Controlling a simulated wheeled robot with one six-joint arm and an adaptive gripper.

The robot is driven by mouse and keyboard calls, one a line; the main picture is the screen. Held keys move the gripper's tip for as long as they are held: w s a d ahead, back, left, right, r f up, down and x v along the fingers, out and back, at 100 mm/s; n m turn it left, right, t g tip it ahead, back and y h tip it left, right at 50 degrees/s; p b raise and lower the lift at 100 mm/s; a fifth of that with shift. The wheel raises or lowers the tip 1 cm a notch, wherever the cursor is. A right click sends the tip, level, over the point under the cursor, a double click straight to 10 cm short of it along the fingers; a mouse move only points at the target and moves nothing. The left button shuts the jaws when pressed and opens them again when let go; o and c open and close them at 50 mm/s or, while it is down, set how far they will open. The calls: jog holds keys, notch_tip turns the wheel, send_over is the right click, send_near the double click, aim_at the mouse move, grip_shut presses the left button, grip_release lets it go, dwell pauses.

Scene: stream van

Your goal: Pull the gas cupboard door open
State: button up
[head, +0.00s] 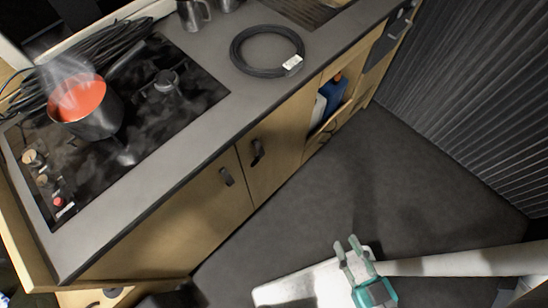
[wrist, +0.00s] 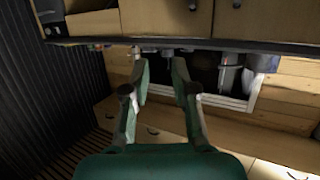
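In the head view, two wooden cupboard doors show under the worktop: a left door (head: 180,225) with a dark handle (head: 226,176), and a right door (head: 284,140) with a dark handle (head: 257,151). Both look shut. I cannot tell which is the gas cupboard door. My gripper (head: 347,243) is over the floor, to the right of and apart from both doors. Its two fingers are spread with nothing between them. In the wrist view my gripper (wrist: 161,65) is also open and empty, with wooden fronts beyond it.
A steaming pot of red liquid (head: 84,108) stands on the black hob (head: 150,125). A coiled black hose (head: 267,50) lies on the worktop (head: 215,55). An open niche holds a blue bottle (head: 331,95). A ribbed dark wall (head: 470,90) bounds the right. Dark floor (head: 390,165) lies clear between.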

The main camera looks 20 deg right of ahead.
jog(key=w+a+f+n+t+y, duration=0.1)
jog(key=w+a+f+t+y, duration=0.1)
jog(key=w+f, duration=0.65)
jog(key=n+y, duration=0.2)
jog(key=y, duration=0.1)
send_near(262, 158)
jog(key=x, duration=0.3)
jog(key=r+x, duration=0.1)
jog(key=x, duration=0.6)
jog(key=shift+w+r, duration=0.25)
jog(key=shift+r, duration=0.15)
jog(key=shift+d, duration=0.1)
grip_shut()
